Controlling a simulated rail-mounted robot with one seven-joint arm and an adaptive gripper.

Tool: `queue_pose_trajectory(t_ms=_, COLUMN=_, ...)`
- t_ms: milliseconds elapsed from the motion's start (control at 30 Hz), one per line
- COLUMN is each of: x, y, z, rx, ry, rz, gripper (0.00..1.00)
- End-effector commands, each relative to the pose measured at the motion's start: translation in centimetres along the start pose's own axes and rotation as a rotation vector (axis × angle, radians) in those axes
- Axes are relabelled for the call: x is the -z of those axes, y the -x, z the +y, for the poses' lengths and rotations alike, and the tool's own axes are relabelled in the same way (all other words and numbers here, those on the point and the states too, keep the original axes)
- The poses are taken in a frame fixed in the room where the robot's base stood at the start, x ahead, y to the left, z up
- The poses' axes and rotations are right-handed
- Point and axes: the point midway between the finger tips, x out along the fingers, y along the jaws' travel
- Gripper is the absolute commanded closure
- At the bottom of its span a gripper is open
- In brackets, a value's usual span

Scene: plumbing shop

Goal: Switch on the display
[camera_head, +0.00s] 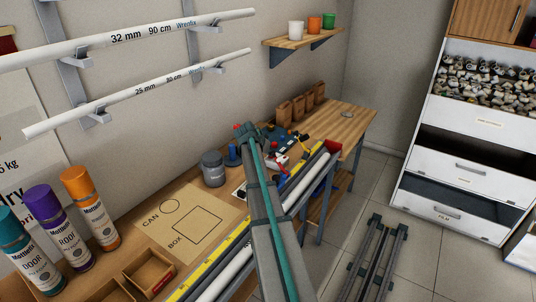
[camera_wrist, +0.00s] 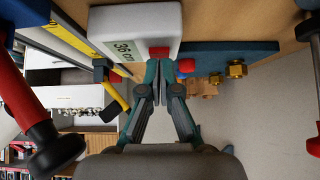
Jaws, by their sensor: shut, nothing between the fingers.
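In the wrist view a white box-shaped device (camera_wrist: 135,30) stands at the top centre. Its side shows a marking that seems to read "36 cm". In the head view my arm covers much of this spot, and the gripper tips cannot be made out among the small tools.
A blue plate (camera_wrist: 235,55) with brass nuts (camera_wrist: 236,70) lies right of the fingers. A red-and-black handle (camera_wrist: 40,130) and a yellow-and-black hammer-like tool (camera_wrist: 110,90) are on the left. Pipes (camera_head: 300,180), a grey can (camera_head: 213,168) and spray cans (camera_head: 90,208) occupy the bench.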

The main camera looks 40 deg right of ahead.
Motion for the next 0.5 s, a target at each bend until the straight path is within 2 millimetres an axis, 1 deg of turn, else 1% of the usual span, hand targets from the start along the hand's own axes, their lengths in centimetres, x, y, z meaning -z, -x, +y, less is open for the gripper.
queue_pose_trajectory(t_ms=167, x=0.50, y=0.58, z=-0.01, rx=0.000, ry=0.000, rz=0.000, gripper=1.00)
queue_pose_trajectory(t_ms=500, x=0.54, y=0.64, z=0.00, rx=0.000, ry=0.000, rz=-0.001, gripper=1.00)
